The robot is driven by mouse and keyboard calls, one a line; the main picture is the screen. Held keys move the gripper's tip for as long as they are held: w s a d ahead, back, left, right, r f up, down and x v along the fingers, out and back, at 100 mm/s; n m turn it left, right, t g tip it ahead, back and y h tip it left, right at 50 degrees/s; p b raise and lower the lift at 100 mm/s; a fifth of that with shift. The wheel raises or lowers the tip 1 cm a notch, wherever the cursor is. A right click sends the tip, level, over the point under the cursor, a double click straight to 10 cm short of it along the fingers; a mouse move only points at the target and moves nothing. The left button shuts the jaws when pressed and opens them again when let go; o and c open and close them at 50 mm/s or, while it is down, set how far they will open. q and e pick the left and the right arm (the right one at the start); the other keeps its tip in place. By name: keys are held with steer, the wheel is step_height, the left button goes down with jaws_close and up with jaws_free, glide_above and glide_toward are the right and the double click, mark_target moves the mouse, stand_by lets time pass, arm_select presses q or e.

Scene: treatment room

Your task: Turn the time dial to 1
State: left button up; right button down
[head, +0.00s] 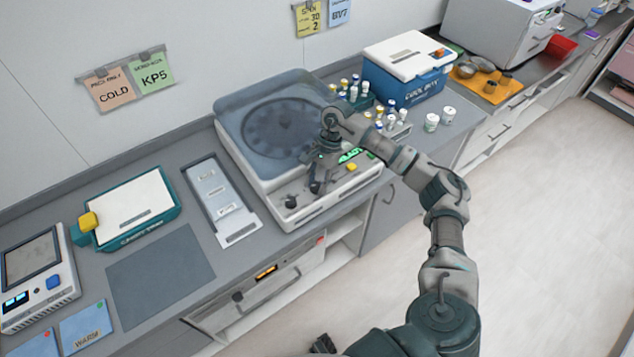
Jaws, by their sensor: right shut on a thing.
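The centrifuge-like machine (285,213) stands on the counter, with a blue see-through lid (233,116) over a round rotor. My right gripper (316,188) reaches down onto its front panel from the right. Its fingers are shut on a dark knob, which I take to be the time dial. The fingers hide most of that knob, so its pointer and marks cannot be read. A second dark knob (291,201) is uncovered just left of the gripper. A green-lit display (350,155) is partly hidden by my arm. My left gripper cannot be made out.
Small vials and white jars (431,122) stand right of the machine, near the blue cool box (410,85). A grey tray (222,198) lies to its left. A grey mat (160,275) is bare. A teal-edged box (126,207) stands further left.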

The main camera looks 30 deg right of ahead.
steer(key=c, duration=0.8)
jaws_free()
steer(key=shift+w+d, duration=0.1)
steer(key=shift+o, duration=0.2)
steer(key=v, duration=1.2)
steer(key=shift+f, duration=0.15)
